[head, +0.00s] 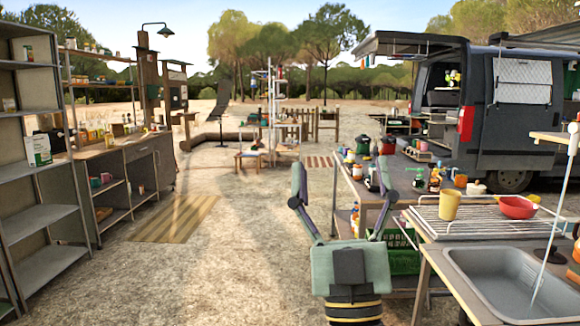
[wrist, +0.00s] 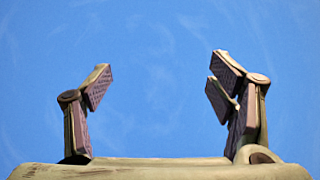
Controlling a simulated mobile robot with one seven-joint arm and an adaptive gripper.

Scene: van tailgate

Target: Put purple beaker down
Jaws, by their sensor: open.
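My gripper (head: 342,180) is raised in the middle of the head view with its two fingers spread wide. In the wrist view my gripper (wrist: 160,82) is open with nothing between the fingers, and only blue sky shows behind it. I cannot make out a purple beaker for certain in either view. A small pinkish cup (head: 105,177) sits on a shelf of the left cabinet, too small to identify. My gripper is well apart from it.
A yellow cup (head: 449,206) and a red bowl (head: 518,207) stand on the wire rack (head: 470,226) beside the sink (head: 515,280). A crowded table (head: 345,188) lies behind my gripper, a green crate (head: 402,262) below. Open ground (head: 235,235) lies left of it.

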